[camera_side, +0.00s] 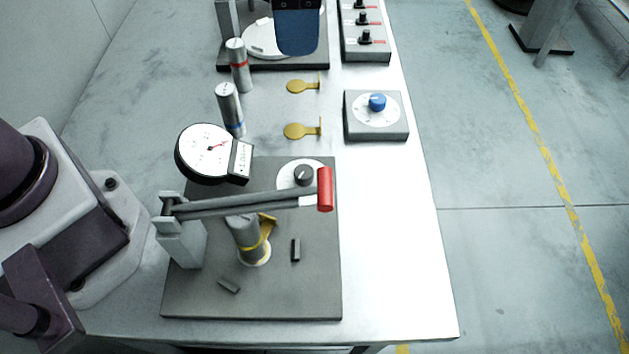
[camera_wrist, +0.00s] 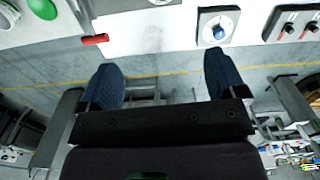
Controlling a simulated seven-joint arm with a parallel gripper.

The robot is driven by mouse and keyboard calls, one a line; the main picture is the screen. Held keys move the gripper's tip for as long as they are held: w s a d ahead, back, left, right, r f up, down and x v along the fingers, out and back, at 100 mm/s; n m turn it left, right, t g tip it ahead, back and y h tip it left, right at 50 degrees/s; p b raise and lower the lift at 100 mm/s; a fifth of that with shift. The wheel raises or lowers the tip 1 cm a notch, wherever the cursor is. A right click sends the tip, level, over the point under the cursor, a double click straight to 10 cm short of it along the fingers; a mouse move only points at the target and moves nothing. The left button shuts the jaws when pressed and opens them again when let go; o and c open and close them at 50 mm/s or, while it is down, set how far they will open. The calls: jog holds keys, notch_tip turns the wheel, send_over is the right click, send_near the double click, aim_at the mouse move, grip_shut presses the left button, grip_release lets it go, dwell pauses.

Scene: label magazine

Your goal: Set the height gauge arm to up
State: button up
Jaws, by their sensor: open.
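The height gauge stands on a dark grey base plate (camera_side: 190,295) at the front of the table in the side view. Its grey arm (camera_side: 235,203) runs roughly level from a pivot post (camera_side: 180,240) at the left to a red handle (camera_side: 325,188) at the right. The arm passes over a grey cylinder with a yellow band (camera_side: 247,240); I cannot tell if they touch. The red handle also shows at upper left in the wrist view (camera_wrist: 95,40). My gripper (camera_wrist: 162,65) is open and empty, its blue fingers spread. In the side view my gripper (camera_side: 297,35) is at the top, well behind the handle.
A dial gauge (camera_side: 209,152) and a dark knob (camera_side: 303,175) sit by the arm. Two grey cylinders (camera_side: 238,65) (camera_side: 229,108), brass tags (camera_side: 302,130), a blue-knob box (camera_side: 376,118) and a switch box (camera_side: 365,35) stand behind. The table is clear right of the plate.

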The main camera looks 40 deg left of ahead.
notch_tip(320, 180, up, 3)
jog(key=g+y, duration=0.2)
jog(key=y, duration=0.2)
send_over(316, 187)
jog(key=w+d, duration=0.2)
jog(key=d, duration=0.3)
jog(key=shift+y, duration=0.3)
jog(key=x, duration=0.6)
jog(key=d+x, duration=0.1)
jog(key=x, duration=0.5)
jog(key=w+d+f+x, duration=0.1)
jog(key=x, duration=0.5)
jog(key=shift+r, duration=0.1)
jog(key=c, duration=1.2)
